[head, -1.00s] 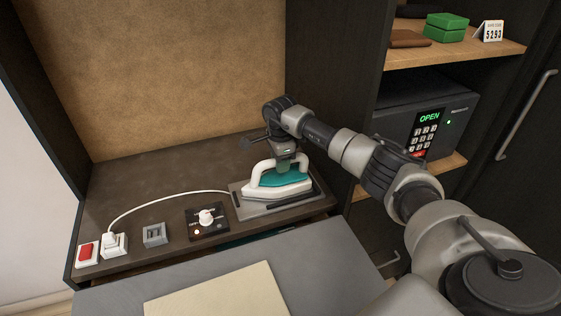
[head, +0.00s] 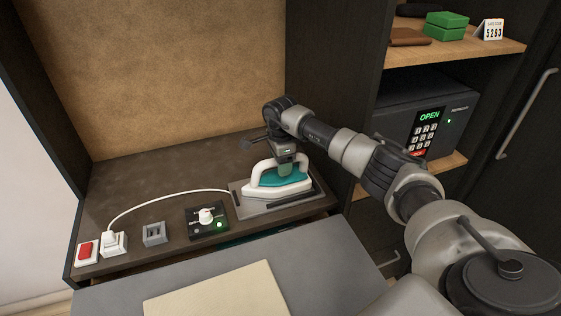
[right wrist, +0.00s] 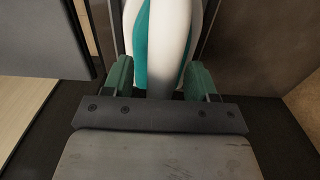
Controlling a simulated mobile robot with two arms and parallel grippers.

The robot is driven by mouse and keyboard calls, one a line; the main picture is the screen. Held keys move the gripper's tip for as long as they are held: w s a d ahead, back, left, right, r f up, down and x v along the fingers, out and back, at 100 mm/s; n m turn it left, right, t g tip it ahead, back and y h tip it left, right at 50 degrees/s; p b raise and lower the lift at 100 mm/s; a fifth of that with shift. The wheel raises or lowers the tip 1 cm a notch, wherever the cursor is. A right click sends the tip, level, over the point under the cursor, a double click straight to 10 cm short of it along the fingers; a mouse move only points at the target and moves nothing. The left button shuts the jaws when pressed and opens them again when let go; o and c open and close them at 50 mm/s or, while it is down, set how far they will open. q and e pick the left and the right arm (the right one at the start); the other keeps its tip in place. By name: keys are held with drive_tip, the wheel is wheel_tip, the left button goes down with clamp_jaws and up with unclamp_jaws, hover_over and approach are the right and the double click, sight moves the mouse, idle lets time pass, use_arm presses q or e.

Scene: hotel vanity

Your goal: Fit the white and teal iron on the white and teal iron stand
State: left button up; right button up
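The white and teal iron (head: 279,189) sits flat on the grey plate of its stand (head: 245,211) on the dark vanity top, its white handle upward. The stand is largely hidden under the iron. My right gripper (head: 285,166) comes down from above, shut on the handle. In the right wrist view its green fingers (right wrist: 160,82) lie on either side of the white and teal iron (right wrist: 177,25). My left gripper is not in view.
Left of the stand are a knob panel (head: 208,222) with a green light, a grey socket (head: 154,235), a plugged white cord (head: 140,206) and a red switch (head: 87,252). A safe (head: 433,112) reading OPEN stands right. A grey board (head: 320,255) lies in front.

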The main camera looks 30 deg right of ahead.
drive_tip(key=shift+f, duration=0.15)
wheel_tip(320, 180, up, 10)
drive_tip(key=shift+r+b, duration=0.1)
drive_tip(key=shift+b, duration=1.1)
drive_tip(key=shift+r, duration=0.45)
